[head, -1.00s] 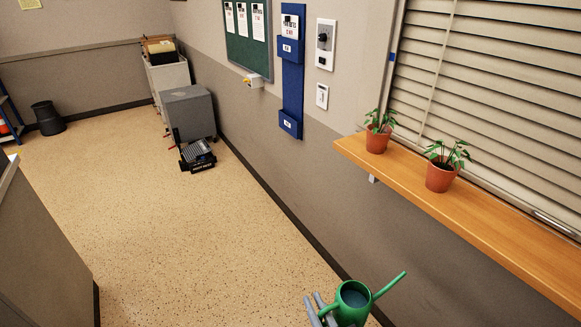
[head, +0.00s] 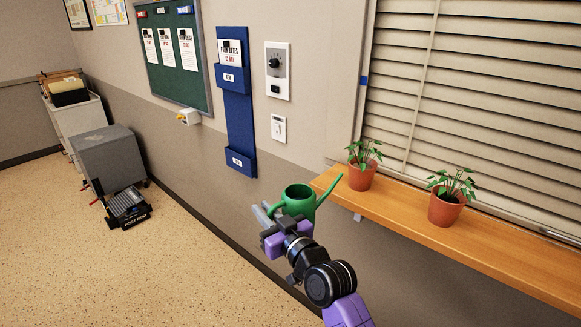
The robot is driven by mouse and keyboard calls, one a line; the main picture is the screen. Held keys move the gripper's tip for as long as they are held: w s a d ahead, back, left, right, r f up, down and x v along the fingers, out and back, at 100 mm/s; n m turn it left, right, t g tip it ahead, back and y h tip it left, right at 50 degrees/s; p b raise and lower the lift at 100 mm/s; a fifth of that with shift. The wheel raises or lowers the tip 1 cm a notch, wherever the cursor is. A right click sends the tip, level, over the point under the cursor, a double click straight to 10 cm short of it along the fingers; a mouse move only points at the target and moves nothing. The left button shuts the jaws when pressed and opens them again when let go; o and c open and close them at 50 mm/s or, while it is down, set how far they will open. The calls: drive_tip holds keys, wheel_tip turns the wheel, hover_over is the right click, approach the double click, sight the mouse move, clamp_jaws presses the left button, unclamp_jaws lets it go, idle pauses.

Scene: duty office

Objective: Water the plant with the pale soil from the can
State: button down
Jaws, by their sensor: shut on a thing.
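The green watering can (head: 299,199) is held in the air just left of the wooden shelf's near-left end. Its spout rises to the right, the tip close to the left pot in the picture. My gripper (head: 268,211) is shut on the can at its left side, where the handle is; the grip itself is partly hidden. Two leafy plants in terracotta pots stand on the shelf (head: 500,254): a left plant (head: 362,176) and a right plant (head: 446,208). The right pot's soil looks dark. The left pot's soil is mostly hidden by leaves and rim, so its shade is unclear.
Closed blinds (head: 480,110) stand behind the shelf. A blue wall rack (head: 237,110), a dial panel (head: 278,70) and a switch (head: 278,128) are on the wall. A grey cabinet (head: 108,158) stands far left.

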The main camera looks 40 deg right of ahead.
sight(292, 188)
drive_tip(key=shift+y, duration=0.3)
drive_tip(key=d+r, duration=0.2)
drive_tip(key=r, duration=0.2)
drive_tip(key=s+d+r, duration=0.1)
drive_tip(key=d+r, duration=0.2)
drive_tip(key=r, duration=0.1)
drive_tip(key=d+r+b, duration=0.1)
drive_tip(key=d+r, duration=0.1)
drive_tip(key=r, duration=0.3)
drive_tip(key=shift+s+d, duration=0.4)
drive_tip(key=shift+a+f+b, duration=0.15)
drive_tip(key=shift+f+b, duration=2.05)
drive_tip(key=shift+f, duration=1)
wheel_tip(292, 188, up, 4)
drive_tip(key=m+p, duration=0.1)
drive_tip(key=p, duration=0.3)
drive_tip(key=shift+f+m, duration=0.15)
drive_tip(key=shift+m, duration=0.25)
drive_tip(key=shift+r+m+p, duration=0.6)
drive_tip(key=shift+r+p, duration=0.35)
drive_tip(key=shift+p, duration=0.35)
drive_tip(key=shift+r, duration=0.2)
drive_tip(key=shift+s+r+p, duration=0.15)
drive_tip(key=shift+r+p, duration=0.15)
drive_tip(key=shift+p, duration=0.3)
drive_tip(key=shift+r+m, duration=0.15)
drive_tip(key=shift+m, duration=0.15)
drive_tip(key=shift+r+p, duration=0.3)
drive_tip(key=shift+p, duration=0.25)
